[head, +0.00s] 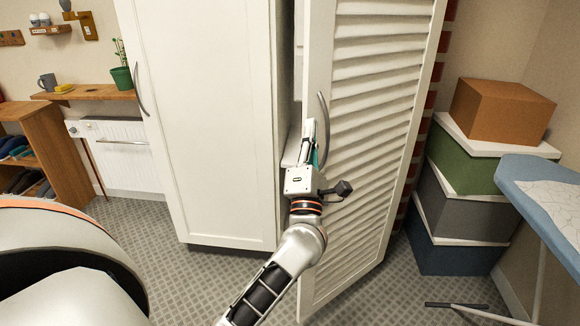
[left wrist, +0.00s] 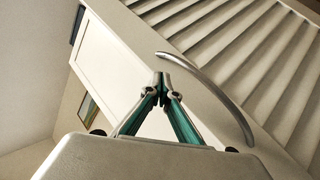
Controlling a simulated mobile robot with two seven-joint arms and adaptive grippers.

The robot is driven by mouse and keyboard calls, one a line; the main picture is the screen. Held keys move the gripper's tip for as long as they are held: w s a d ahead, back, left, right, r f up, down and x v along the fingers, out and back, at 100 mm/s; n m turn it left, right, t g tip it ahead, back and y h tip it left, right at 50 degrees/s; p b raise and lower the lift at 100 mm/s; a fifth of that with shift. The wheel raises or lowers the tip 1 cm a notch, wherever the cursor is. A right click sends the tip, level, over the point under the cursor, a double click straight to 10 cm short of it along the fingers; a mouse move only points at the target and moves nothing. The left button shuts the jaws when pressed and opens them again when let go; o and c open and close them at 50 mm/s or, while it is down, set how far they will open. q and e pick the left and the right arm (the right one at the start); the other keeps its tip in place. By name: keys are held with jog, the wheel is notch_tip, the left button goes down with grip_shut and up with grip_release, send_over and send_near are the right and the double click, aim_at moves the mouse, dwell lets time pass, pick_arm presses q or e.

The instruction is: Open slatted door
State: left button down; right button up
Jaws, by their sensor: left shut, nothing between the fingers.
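The white slatted door (head: 378,120) stands ajar, its free left edge swung out from the cabinet, with a dark gap beside it. Its curved metal handle (head: 323,128) is near that edge; in the left wrist view the handle (left wrist: 215,88) arcs just right of the fingers. My left gripper (head: 313,135) is at the free edge, just left of the handle and apart from its grip. Its green-sided fingers (left wrist: 162,82) are shut with nothing between them. Whether the fingers touch the door edge I cannot tell. My right gripper is not in view.
The plain white door (head: 210,120) on the left is closed, with its own handle (head: 140,90). Stacked boxes (head: 470,165) and an ironing board (head: 545,195) stand at the right. A wooden shelf unit (head: 60,150) is at the left. Tiled floor (head: 200,275) lies clear before the cabinet.

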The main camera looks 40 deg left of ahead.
pick_arm(q)
jog(key=s+a+f+m+g+h+p, duration=0.3)
jog(key=s+a+f+m+h+p, duration=0.25)
jog(key=a+f+m+h, duration=0.7)
jog(key=w+d+f+n+b, duration=0.1)
jog(key=w+f+n, duration=0.1)
jog(key=w, duration=0.7)
jog(key=d, duration=0.2)
jog(key=s+d, duration=0.1)
jog(key=d, duration=0.1)
jog(key=shift+d, duration=0.15)
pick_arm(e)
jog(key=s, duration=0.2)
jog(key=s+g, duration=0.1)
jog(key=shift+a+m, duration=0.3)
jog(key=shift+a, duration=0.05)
pick_arm(q)
jog(key=shift+p, duration=0.3)
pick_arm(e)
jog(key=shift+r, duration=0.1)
